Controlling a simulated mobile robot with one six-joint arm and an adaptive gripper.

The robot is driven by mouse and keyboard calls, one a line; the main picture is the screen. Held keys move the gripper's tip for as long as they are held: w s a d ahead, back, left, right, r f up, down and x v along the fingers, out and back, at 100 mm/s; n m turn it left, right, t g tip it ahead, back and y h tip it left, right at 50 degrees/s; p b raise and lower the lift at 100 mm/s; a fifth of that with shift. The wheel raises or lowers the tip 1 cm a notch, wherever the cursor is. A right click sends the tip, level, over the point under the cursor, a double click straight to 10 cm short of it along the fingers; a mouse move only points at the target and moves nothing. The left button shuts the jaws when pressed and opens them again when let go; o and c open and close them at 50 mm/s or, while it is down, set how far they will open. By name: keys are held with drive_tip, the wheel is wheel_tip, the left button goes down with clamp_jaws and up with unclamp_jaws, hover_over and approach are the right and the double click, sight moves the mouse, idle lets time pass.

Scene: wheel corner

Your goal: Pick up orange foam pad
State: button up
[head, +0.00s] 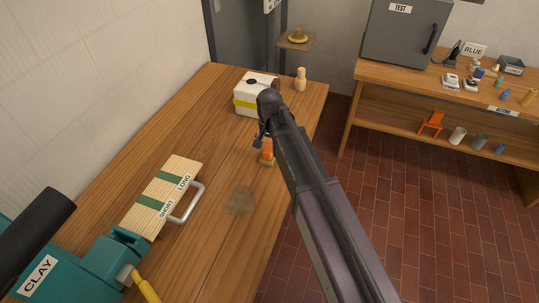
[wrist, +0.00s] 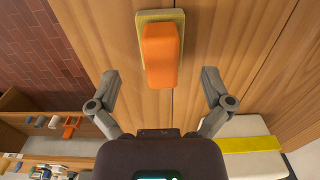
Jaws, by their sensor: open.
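The orange foam pad (wrist: 161,56) shows in the wrist view as an orange block on a thin yellowish layer (wrist: 144,17), lying on the wooden table. In the head view the pad (head: 267,152) is partly hidden behind my arm, near the table's right edge. My gripper (wrist: 157,84) is open and empty in the wrist view. Its two fingers stand apart to the left and right of the pad's near end, and neither touches it. In the head view my gripper (head: 261,138) is mostly hidden by my arm, close to the pad.
A white box with a yellow band (head: 256,106) and a wooden peg-shaped object (head: 300,79) stand beyond the pad. A board labelled SHORT and LONG (head: 182,167) with a metal handle lies nearer. A brown stain (head: 240,200) marks the table. A shelf bench (head: 445,100) stands at right.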

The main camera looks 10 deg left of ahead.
drive_tip(key=shift+w+f+b, duration=0.1)
drive_tip(key=shift+f+b, duration=2.3)
drive_tip(key=shift+f, duration=0.15)
drive_tip(key=c, duration=1.1)
